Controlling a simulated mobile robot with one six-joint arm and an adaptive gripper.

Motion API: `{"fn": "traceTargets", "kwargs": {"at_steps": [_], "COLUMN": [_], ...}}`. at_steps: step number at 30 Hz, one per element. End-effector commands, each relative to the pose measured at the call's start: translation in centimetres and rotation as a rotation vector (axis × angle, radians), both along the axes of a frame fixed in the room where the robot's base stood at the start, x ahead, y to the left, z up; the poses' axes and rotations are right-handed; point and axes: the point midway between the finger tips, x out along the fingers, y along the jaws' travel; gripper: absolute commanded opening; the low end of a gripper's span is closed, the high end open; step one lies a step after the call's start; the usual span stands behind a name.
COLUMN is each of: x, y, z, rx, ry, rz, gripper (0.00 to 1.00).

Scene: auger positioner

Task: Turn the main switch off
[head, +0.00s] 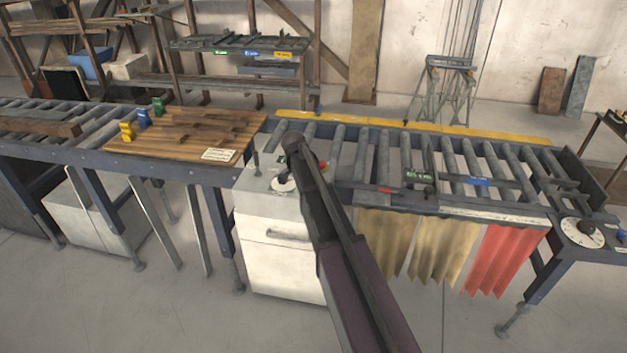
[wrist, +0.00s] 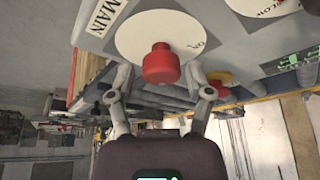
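The main switch is a red round knob (wrist: 161,64) on a white disc (wrist: 125,42), on a pale panel with a label reading MAIN (wrist: 104,12) in the wrist view. My gripper (wrist: 160,76) is open, with one finger on each side of the red knob. Gaps show between the fingers and the knob, though their depth is hard to judge. Small lettering by the disc's right edge is unclear. In the head view my arm reaches over the pale cabinet (head: 284,255); my arm hides the gripper fingers and part of the cabinet top.
A white dial with a dark knob (head: 283,182) is on the cabinet top. A roller conveyor (head: 460,165) runs right, with hanging curtains (head: 505,260) below. A wooden board (head: 185,135) lies left. Another dial (head: 582,233) is far right. Floor in front is clear.

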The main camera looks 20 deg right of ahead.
Motion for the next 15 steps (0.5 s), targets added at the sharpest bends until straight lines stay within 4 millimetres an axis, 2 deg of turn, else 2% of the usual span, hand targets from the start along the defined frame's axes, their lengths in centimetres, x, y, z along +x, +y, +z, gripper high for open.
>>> {"fn": "traceTargets", "kwargs": {"at_steps": [15], "x": [0.12], "y": [-0.02], "z": [0.05], "rx": [-0.001], "ry": [-0.003], "rz": [0.011], "gripper": [0.82]}}
